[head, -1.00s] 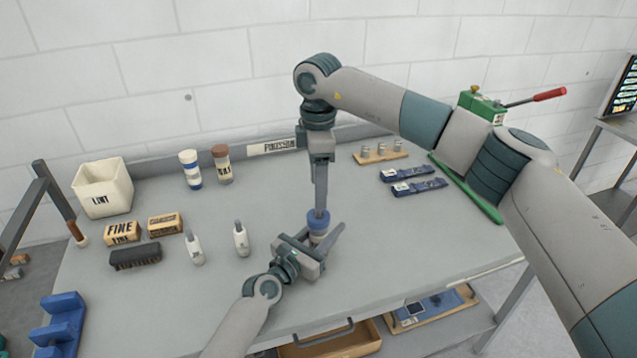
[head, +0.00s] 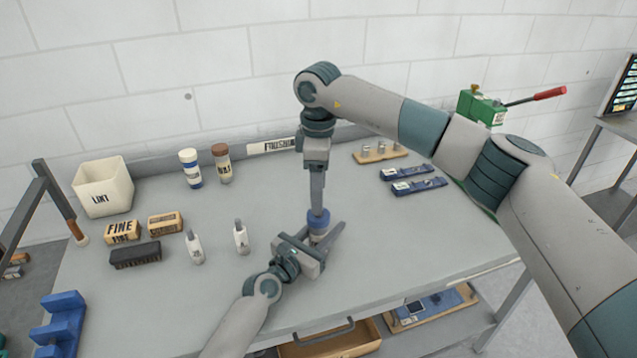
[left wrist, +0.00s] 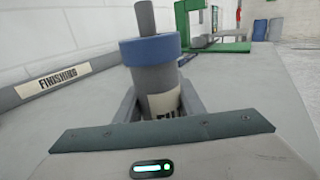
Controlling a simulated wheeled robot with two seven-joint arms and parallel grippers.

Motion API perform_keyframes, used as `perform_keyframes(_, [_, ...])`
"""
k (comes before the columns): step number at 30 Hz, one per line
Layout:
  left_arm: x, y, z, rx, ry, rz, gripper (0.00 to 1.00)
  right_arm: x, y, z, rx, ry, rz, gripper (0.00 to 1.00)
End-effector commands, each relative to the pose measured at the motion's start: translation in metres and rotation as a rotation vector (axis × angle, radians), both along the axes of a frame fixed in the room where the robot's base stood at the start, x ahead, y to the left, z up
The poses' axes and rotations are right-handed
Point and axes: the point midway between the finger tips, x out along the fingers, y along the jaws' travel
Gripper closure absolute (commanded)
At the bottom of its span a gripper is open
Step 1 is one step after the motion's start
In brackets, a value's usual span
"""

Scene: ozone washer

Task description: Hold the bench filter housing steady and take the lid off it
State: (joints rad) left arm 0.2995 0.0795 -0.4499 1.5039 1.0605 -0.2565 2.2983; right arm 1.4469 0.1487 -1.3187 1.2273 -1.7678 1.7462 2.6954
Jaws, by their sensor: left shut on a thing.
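The filter housing (left wrist: 163,98) is a grey cylinder with a pale label, standing upright near the middle of the bench. Its blue lid (head: 318,221) is on top and also shows in the left wrist view (left wrist: 150,48). My left gripper (head: 322,240) is shut on the housing body below the lid, one finger on each side. My right gripper (head: 317,205) points straight down from above, its tip at the lid. A grey post rises from the lid in the left wrist view; I cannot tell whether it is a knob or a right finger. The right jaw opening is hidden.
Two small white bottles (head: 241,238) stand left of the housing, with labelled blocks (head: 122,231) and a dark brush (head: 135,255) farther left. Blue strips (head: 412,187) and a wooden peg rack (head: 380,153) lie at the back right. The bench around the housing is mostly clear.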

Motion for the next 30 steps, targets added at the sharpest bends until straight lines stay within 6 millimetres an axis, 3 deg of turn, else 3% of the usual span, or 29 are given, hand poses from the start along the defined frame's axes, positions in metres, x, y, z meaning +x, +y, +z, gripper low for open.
perform_keyframes(12, [0.0,0.0,0.0,0.0,0.0,0.0,1.0,0.0,0.0,-0.052,-0.001,0.001,0.0,0.4])
perform_keyframes(26, [0.0,0.0,0.0,0.0,0.0,0.0,1.0,0.0,0.0,-0.063,-0.001,0.0,0.001,0.4])
perform_keyframes(30, [0.0,0.0,0.0,0.0,0.0,0.0,1.0,0.0,0.0,-0.062,-0.001,0.0,0.001,0.69])
